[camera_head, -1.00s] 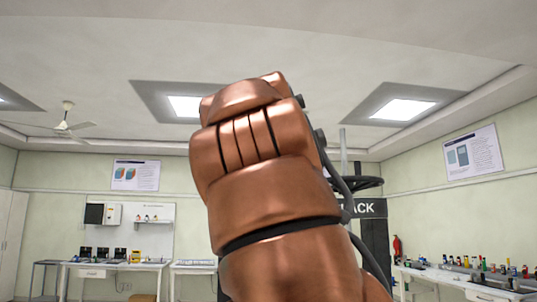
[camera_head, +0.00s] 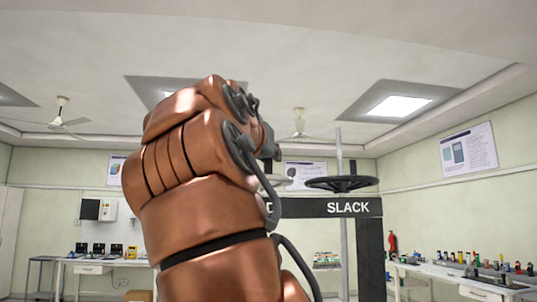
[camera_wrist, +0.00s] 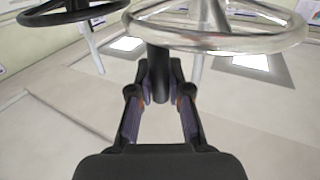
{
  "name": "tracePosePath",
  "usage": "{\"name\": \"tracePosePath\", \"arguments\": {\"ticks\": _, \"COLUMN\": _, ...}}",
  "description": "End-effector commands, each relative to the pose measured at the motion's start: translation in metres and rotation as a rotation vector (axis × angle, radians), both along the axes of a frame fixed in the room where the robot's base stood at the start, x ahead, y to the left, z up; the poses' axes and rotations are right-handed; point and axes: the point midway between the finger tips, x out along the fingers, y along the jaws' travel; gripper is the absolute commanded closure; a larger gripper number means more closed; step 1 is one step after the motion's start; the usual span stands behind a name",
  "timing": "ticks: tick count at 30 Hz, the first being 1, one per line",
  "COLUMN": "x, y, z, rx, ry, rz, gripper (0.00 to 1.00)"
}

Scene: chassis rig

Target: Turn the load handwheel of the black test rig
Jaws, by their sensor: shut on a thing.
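The pale silver handwheel (camera_wrist: 215,40) fills the upper middle of the wrist view. My gripper (camera_wrist: 160,86) is closed around a dark upright grip (camera_wrist: 158,62) that meets the near side of this wheel's rim. In the head view, only a thin pale piece of the silver wheel shows to the right of my copper arm. The black rig (camera_head: 371,260) stands behind my arm, with a crossbar lettered "SLACK" and a "D" partly hidden by my arm. My gripper is hidden in the head view.
A black handwheel (camera_head: 342,184) sits above the "SLACK" lettering; it also shows at the upper left of the wrist view (camera_wrist: 70,12). A bench with bottles (camera_head: 450,275) is at the right wall, and another bench (camera_head: 100,266) is at the back left.

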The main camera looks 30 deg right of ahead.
Motion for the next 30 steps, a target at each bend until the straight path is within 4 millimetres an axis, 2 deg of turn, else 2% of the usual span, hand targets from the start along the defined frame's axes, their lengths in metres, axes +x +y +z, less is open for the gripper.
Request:
{"name": "tracePosePath", "arguments": {"ticks": 1, "x": 0.000, "y": 0.000, "z": 0.001, "rx": -0.002, "ry": -0.001, "rz": 0.001, "gripper": 1.00}}
{"name": "tracePosePath", "arguments": {"ticks": 2, "x": 0.000, "y": 0.000, "z": 0.001, "rx": -0.002, "ry": -0.001, "rz": 0.001, "gripper": 0.81}}
{"name": "tracePosePath", "arguments": {"ticks": 9, "x": 0.000, "y": 0.000, "z": 0.000, "rx": -0.001, "ry": -0.001, "rz": 0.001, "gripper": 0.57}}
{"name": "tracePosePath", "arguments": {"ticks": 22, "x": -0.002, "y": 0.002, "z": 0.000, "rx": -0.001, "ry": -0.001, "rz": 0.001, "gripper": 0.57}}
{"name": "tracePosePath", "arguments": {"ticks": 30, "x": -0.014, "y": 0.017, "z": 0.001, "rx": -0.002, "ry": 0.000, "rz": 0.000, "gripper": 0.57}}
